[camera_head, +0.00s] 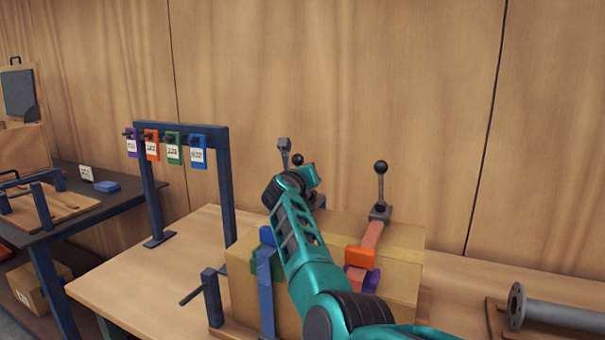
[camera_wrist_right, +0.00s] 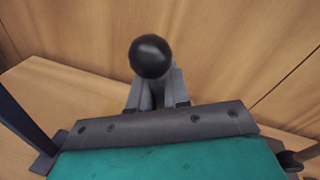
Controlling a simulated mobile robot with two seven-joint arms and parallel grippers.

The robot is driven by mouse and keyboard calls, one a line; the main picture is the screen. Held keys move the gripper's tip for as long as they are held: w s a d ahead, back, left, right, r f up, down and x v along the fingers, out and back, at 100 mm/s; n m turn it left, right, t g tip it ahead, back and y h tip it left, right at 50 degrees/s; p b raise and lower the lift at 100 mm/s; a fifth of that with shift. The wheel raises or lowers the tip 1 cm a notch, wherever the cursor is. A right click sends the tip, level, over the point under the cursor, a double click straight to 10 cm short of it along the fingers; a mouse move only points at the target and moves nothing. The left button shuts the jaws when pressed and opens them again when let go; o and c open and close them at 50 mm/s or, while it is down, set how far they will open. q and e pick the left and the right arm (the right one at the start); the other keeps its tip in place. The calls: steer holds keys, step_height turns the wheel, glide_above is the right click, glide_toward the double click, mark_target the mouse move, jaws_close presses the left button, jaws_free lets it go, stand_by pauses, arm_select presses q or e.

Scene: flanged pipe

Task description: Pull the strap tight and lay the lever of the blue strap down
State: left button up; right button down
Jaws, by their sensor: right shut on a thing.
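The blue strap (camera_head: 266,292) runs down the front left of a cardboard box (camera_head: 400,292). Its lever stands up behind my right arm, with a black ball knob (camera_head: 297,159) at the top. In the right wrist view the knob (camera_wrist_right: 151,56) shows just beyond the fingers. My right gripper (camera_wrist_right: 157,93) is shut on the lever below the knob. My arm hides the lever's base and part of the blue strap. My left gripper is not in view.
A red strap (camera_head: 372,236) with an upright black-knobbed lever (camera_head: 380,180) and orange buckle (camera_head: 360,257) crosses the box at right. A dark blue rack (camera_head: 226,200) with several coloured tags stands behind left. A grey flanged pipe (camera_head: 560,315) lies at right.

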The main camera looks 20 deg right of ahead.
steer(key=n, duration=0.1)
steer(key=w+a+f+n+g, duration=0.1)
steer(key=n, duration=0.1)
steer(key=shift+w+n, duration=0.1)
steer(key=shift+n, duration=0.2)
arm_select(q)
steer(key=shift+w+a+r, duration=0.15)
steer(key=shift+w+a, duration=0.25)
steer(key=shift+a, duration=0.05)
arm_select(e)
steer(key=shift+w+a+f+n, duration=0.1)
steer(key=shift+w+f+n, duration=0.1)
steer(key=shift+n, duration=0.3)
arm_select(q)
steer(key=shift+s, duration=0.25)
arm_select(e)
steer(key=c, duration=1.2)
jaws_free()
steer(key=shift+f, duration=0.1)
steer(key=shift+o, duration=0.2)
steer(key=shift+s+a, duration=0.15)
